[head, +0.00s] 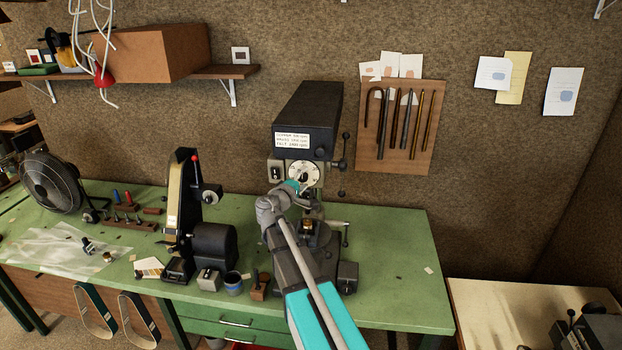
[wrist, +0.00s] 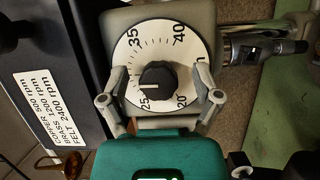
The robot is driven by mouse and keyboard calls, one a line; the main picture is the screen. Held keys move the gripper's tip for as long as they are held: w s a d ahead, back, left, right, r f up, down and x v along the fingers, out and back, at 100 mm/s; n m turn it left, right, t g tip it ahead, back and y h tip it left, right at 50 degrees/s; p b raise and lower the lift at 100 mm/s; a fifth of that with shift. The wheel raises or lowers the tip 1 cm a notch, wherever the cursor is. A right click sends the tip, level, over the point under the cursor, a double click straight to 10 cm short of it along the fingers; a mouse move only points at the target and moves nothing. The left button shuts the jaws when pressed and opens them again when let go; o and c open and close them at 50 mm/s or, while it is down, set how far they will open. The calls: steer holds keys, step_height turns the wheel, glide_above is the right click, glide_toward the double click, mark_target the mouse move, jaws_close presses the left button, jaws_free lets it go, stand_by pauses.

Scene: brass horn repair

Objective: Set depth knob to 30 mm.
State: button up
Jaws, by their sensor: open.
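The depth knob (wrist: 158,84) is a black ridged knob at the centre of a white round dial (wrist: 158,38) in the wrist view. The dial also shows on the front of the drill press (head: 308,108) in the head view. The numbers 20, 25, 35 and 40 are readable; the left part of the scale is partly covered by a finger. A light mark shows at the knob's left side, but its exact reading is unclear. My gripper (wrist: 160,78) is open, its fingers on either side of the knob with gaps visible. It also shows in front of the dial in the head view (head: 303,180).
A white speed label (wrist: 48,108) is on the machine's dark head. Side handles (head: 343,165) project at its right. A belt grinder (head: 190,215) stands left on the green bench (head: 400,265). A tool board (head: 400,150) hangs on the wall behind.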

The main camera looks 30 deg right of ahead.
steer(key=v, duration=0.7)
steer(key=shift+s+a, duration=0.15)
stand_by(0.4)
